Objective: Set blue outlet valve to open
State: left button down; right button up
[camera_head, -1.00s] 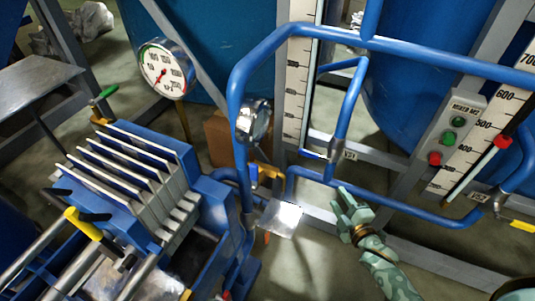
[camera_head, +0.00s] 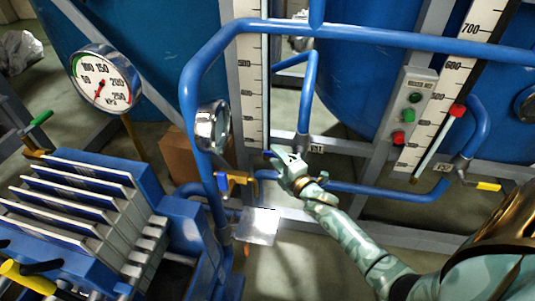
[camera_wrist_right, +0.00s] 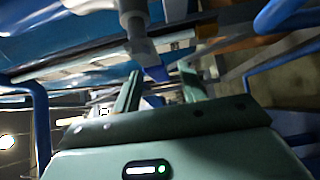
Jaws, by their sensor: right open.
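The blue outlet valve shows in the head view as a grey body (camera_head: 303,141) on a vertical blue pipe, with a small tag beside it. Its short blue handle (camera_head: 268,154) points left, across the pipe, and is partly hidden by my gripper. My right gripper (camera_head: 279,156), green and camouflage-patterned, is open right at the handle. In the right wrist view the blue handle (camera_wrist_right: 155,73) hangs from the grey valve body (camera_wrist_right: 139,35) and lies between the tips of the open fingers (camera_wrist_right: 160,73). Contact cannot be told. My left gripper is not in view.
Blue pipes (camera_head: 400,35) frame the valve, with a white scale (camera_head: 250,90) behind. A button box (camera_head: 408,105), round gauge (camera_head: 104,78) and plate filter (camera_head: 75,200) are nearby.

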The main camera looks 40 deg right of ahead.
aim_at(275, 156)
jog(key=w, duration=0.3)
jog(key=shift+d+f+b, duration=0.15)
jog(key=shift+f+b, duration=0.05)
jog(key=shift+b, duration=0.2)
jog(key=shift+w+r, duration=0.2)
jog(key=shift+w, duration=0.35)
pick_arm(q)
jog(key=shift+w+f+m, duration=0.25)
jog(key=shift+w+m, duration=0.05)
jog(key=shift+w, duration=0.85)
pick_arm(e)
grip_shut()
